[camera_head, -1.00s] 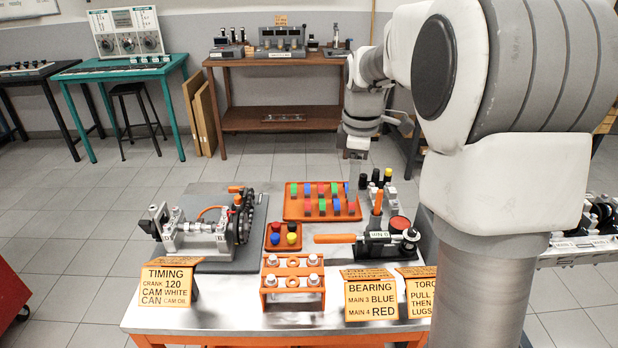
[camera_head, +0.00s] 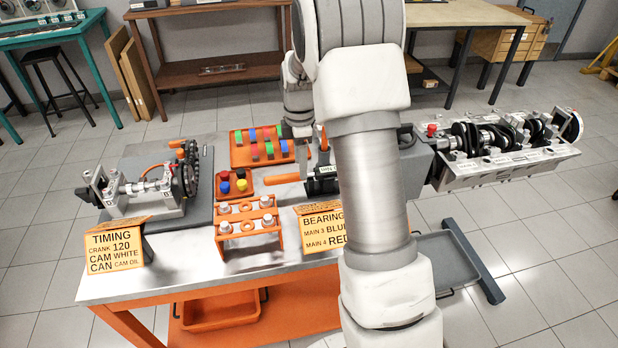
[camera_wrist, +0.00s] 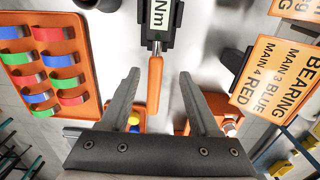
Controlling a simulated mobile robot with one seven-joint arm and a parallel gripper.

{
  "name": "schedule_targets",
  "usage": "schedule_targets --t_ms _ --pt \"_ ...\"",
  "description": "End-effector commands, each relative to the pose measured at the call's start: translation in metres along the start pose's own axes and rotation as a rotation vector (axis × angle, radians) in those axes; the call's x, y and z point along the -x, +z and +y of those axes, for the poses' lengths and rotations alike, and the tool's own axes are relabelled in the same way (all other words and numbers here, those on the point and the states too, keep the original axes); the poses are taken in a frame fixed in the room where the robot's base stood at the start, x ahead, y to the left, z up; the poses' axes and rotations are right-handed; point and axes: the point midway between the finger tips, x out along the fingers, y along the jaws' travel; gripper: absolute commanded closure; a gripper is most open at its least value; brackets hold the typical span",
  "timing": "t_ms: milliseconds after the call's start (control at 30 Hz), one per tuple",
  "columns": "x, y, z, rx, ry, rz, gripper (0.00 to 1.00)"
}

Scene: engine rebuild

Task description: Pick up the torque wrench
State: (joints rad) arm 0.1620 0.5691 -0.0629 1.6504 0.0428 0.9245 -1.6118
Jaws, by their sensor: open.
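The torque wrench has an orange handle (camera_head: 282,179) and a black body with an "Nm" label (camera_head: 322,181). It lies on the metal-topped workbench, partly hidden by my arm. In the wrist view its handle (camera_wrist: 155,88) points down the picture from the black body (camera_wrist: 160,22). My gripper (camera_wrist: 158,76) is open, with the handle showing in the gap between its two fingers and not visibly touched. How far the fingertips are above the handle is hard to tell. In the head view my gripper (camera_head: 304,150) is over the bench by the wrench, largely behind my arm.
An orange stand (camera_head: 247,228) and the bearing sign (camera_head: 322,226) are in front. The timing rig (camera_head: 150,190) is left. An engine block (camera_head: 510,165) is right.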

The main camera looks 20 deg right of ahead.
Motion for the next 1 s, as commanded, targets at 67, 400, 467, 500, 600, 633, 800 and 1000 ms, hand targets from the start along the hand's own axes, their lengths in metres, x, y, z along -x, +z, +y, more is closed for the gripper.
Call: schedule_targets --t_ms 67,400,467,500,600,633,800,1000 --pt "-0.007 0.0 0.0 0.0 0.0 0.0 0.38" --pt "-0.037 -0.002 0.005 0.0 -0.002 -0.001 0.38" --pt "-0.046 -0.002 0.006 -0.001 -0.003 -0.001 0.38" --pt "-0.052 -0.002 0.006 0.0 -0.002 -0.001 0.38" --pt "-0.06 -0.002 0.006 0.0 -0.001 -0.001 0.38" --pt "-0.061 -0.002 0.006 0.0 0.001 -0.001 0.38" --pt "-0.06 -0.002 0.006 0.0 0.002 -0.001 0.38" --pt "-0.06 -0.002 0.006 0.0 0.001 -0.001 0.72"
